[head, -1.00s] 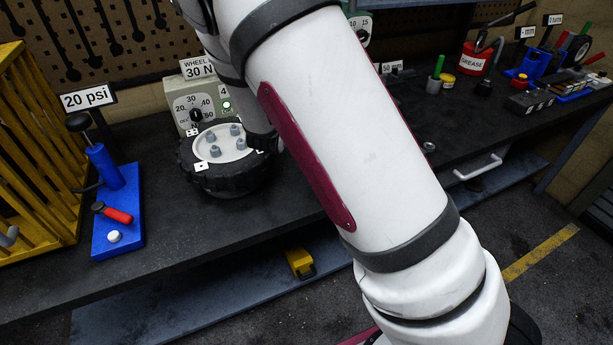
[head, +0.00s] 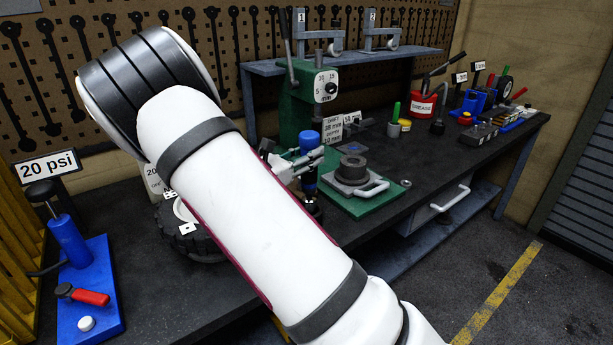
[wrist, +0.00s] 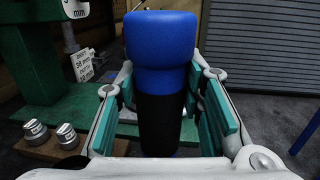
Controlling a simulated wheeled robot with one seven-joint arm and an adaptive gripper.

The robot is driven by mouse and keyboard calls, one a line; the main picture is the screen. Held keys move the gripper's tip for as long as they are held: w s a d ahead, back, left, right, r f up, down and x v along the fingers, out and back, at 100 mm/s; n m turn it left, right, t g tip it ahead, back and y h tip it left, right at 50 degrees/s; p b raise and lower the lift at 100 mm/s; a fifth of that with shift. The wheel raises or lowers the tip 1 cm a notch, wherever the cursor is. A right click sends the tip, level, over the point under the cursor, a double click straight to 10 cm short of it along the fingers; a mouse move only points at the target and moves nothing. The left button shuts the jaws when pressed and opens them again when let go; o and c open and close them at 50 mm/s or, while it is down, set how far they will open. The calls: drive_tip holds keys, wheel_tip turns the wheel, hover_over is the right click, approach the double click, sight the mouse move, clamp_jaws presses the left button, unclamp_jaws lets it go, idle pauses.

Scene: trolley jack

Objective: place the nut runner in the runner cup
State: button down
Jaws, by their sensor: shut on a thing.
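The nut runner (wrist: 162,75) is a thick upright cylinder, blue on top and black below, held between the teal pads of my gripper (wrist: 162,112) in the wrist view. In the head view its blue top (head: 309,141) shows above my gripper (head: 306,166), just right of my white arm. My arm hides part of the bench there.
The green press (head: 317,95) stands behind, with a dark ring on its plate (head: 352,170) and a white handle in front. The tyre (head: 190,235) lies left, partly behind my arm. A blue pump stand (head: 90,290) is far left. A red grease can (head: 421,107) stands right.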

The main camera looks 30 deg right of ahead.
drive_tip(key=shift+f, duration=2.15)
drive_tip(key=c, duration=1.1)
unclamp_jaws()
drive_tip(key=s+a+b, duration=0.1)
drive_tip(key=s+a, duration=0.1)
drive_tip(key=a, duration=1)
drive_tip(key=s+d+r+m+g+y, duration=0.1)
drive_tip(key=s+r+m+g+y, duration=0.1)
drive_tip(key=s+m+y, duration=0.4)
drive_tip(key=s+d+r+m+g+y, duration=0.1)
drive_tip(key=s+r+m+g+y, duration=0.2)
drive_tip(key=s, duration=0.6)
drive_tip(key=s+a+r+m+t+y, duration=0.2)
drive_tip(key=s+a+m+y, duration=0.1)
drive_tip(key=s, duration=0.1)
drive_tip(key=s+a+r+m+t+y, duration=0.2)
drive_tip(key=s+a+m+y, duration=0.1)
drive_tip(key=s+a+m, duration=0.1)
drive_tip(key=s+a+r+m+t+y, duration=0.2)
drive_tip(key=s+a+m+t+y, duration=0.1)
drive_tip(key=s+a, duration=0.1)
drive_tip(key=shift+s+a+r+m, duration=0.1)
drive_tip(key=shift+s+r+m, duration=0.1)
drive_tip(key=shift+s+m, duration=0.35)
drive_tip(key=shift+s, duration=0.1)
